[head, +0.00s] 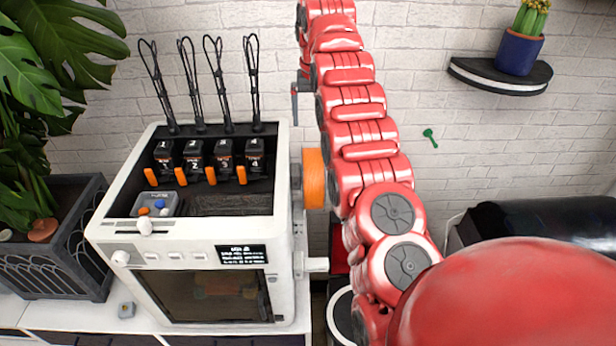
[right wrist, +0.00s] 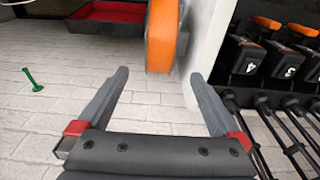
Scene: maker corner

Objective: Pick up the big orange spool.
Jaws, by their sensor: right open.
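The big orange spool (head: 314,180) is at the right side of the white printer (head: 185,240), upright and edge-on, partly hidden behind my red right arm in the head view. In the right wrist view the spool (right wrist: 162,36) lies beyond the fingertips, in line with the gap between them and next to the white printer wall (right wrist: 208,45). My right gripper (right wrist: 159,78) is open, with nothing between its fingers. In the head view only a small grey part of it shows beside the upper arm links. My left gripper is not in view.
Several black tool heads with orange levers (head: 254,160) and looped cables (head: 252,80) stand on the printer. A shelf (head: 500,76) with a cactus pot (head: 519,52) is on the brick wall, with a green hook (head: 430,138) nearby. A plant (head: 40,120) is at left.

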